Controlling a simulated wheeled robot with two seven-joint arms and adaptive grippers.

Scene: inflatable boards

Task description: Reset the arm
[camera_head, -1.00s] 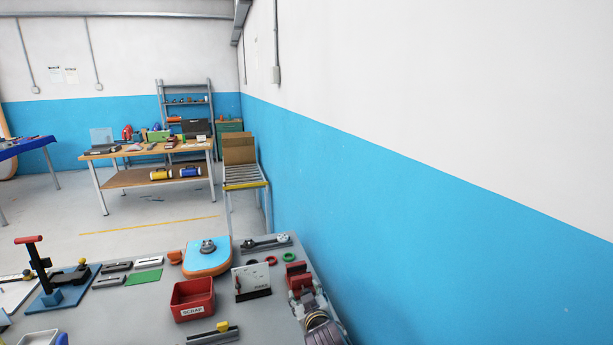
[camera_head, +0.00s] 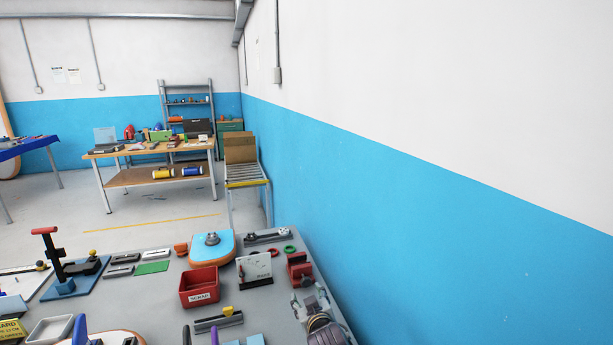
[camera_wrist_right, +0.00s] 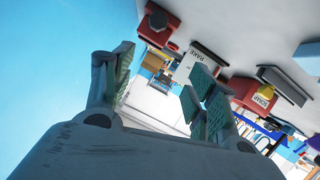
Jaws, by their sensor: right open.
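My right gripper (camera_head: 312,299) is at the lower right of the head view, over the right edge of the grey workbench (camera_head: 262,300). It shows open and empty in the right wrist view (camera_wrist_right: 162,78), its two padded fingers spread well apart. A red clamp-like block (camera_head: 299,270) stands on the bench just beyond this gripper, with a visible gap between them. It also shows in the right wrist view (camera_wrist_right: 158,24). My left gripper is not in view.
On the bench are a red SCRAP bin (camera_head: 198,287), a blue-and-orange rounded fixture (camera_head: 212,247), a white upright plate (camera_head: 254,270) and a blue-based press (camera_head: 70,280). A blue-and-white wall (camera_head: 430,190) runs close along the right side. Grey floor lies beyond.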

